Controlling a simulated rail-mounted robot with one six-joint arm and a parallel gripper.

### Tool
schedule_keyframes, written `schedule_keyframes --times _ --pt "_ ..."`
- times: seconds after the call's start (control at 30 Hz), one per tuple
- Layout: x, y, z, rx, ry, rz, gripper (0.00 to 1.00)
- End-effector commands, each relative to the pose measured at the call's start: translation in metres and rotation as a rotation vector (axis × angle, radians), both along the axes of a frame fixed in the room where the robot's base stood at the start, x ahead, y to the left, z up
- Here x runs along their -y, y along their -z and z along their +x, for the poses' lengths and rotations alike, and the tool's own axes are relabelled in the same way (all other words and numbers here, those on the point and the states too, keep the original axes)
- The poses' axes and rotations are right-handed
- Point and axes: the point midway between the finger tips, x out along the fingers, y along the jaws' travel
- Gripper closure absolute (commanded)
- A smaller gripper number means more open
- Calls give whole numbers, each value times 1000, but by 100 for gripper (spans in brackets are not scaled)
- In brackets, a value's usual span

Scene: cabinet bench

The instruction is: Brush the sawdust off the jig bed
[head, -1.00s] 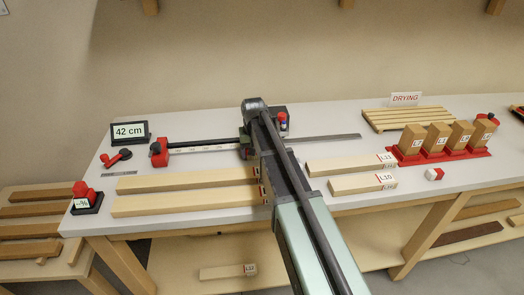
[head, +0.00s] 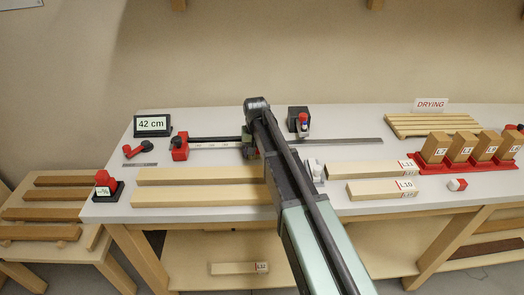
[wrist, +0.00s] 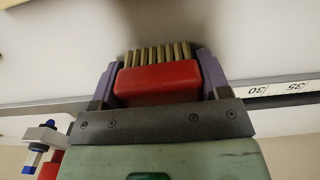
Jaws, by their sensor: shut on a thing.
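My gripper (wrist: 155,65) is shut on a red brush (wrist: 155,82), its fingers on either side of the block. The tan bristles point away from the wrist, over a pale surface. In the head view my arm hides the brush and the fingertips. The jig's long bed (head: 345,141) runs left to right along the bench, with a red stop (head: 179,148) at its left. Its numbered scale (wrist: 285,88) passes behind the gripper in the wrist view. I cannot make out sawdust, nor whether the bristles touch the bed.
Long boards (head: 200,195) lie in front of the jig. Labelled pieces L11 (head: 370,169) and L10 (head: 380,189) lie to the right. A black holder (head: 298,120) stands behind the bed. The "42 cm" display (head: 152,124) is back left; a red rack (head: 450,166) holds several blocks.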

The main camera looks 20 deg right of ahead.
Motion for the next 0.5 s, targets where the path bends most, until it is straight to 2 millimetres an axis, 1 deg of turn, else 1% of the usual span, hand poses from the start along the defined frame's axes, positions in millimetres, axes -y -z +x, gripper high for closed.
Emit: schedule_keyframes --times 0.1,0.17,0.4,0.5 --pt "-13 2 3 0 0 0 60" --pt "-16 2 4 0 0 0 60" --pt "-17 1 4 0 0 0 60" --pt "-17 -4 4 0 0 0 60"
